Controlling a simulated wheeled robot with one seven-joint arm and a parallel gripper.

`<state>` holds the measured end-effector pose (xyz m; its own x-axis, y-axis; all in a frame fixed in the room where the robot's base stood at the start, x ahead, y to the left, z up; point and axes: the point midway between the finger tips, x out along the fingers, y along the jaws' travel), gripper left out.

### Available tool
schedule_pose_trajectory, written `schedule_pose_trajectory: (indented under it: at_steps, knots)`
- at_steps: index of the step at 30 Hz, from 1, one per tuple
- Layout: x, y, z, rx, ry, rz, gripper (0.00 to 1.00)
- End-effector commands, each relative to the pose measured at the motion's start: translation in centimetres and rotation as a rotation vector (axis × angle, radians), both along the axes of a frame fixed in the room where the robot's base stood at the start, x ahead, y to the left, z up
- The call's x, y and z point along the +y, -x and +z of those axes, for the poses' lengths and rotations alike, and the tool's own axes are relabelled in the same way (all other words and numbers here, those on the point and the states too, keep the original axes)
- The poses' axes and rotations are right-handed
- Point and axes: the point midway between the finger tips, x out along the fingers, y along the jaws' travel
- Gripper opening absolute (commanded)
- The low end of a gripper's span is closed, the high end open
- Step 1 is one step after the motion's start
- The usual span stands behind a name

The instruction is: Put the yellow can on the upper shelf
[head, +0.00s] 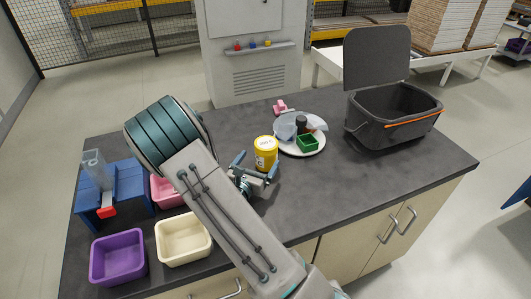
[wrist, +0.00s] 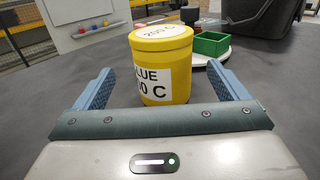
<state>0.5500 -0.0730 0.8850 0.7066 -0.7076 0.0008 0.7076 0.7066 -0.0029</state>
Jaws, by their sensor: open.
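The yellow can (head: 265,154) stands upright on the dark countertop near its middle. In the wrist view the yellow can (wrist: 162,66) shows a white label reading "LUE" and "00 C", and another label on its lid. My gripper (head: 257,172) is open, with its blue fingers low by the can. In the wrist view my gripper (wrist: 165,88) has one finger on each side of the can, with a gap to each. The can is just ahead of the palm, and I cannot tell how far it sits between the fingertips. No upper shelf is clearly identifiable.
A white plate (head: 316,147) with a green box (head: 307,143) and other items lies right of the can. A dark open-lidded bin (head: 376,120) stands at right. A purple bin (head: 118,258), a cream bin (head: 183,238) and a blue stand (head: 122,179) are at left. Countertop at front right is clear.

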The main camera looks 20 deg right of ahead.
Motion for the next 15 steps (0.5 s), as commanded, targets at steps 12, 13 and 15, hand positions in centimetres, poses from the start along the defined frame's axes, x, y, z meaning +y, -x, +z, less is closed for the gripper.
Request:
schedule_pose_trajectory:
  at_steps: [12,13,15]
  knots:
    - [-4.2,-3.7,-0.1,-0.003,-0.001,-0.004,0.94]
    - [-4.4,-3.9,-0.2,-0.002,-0.002,-0.004,0.94]
    - [-4.7,-4.1,-0.2,-0.001,-0.003,-0.005,0.94]
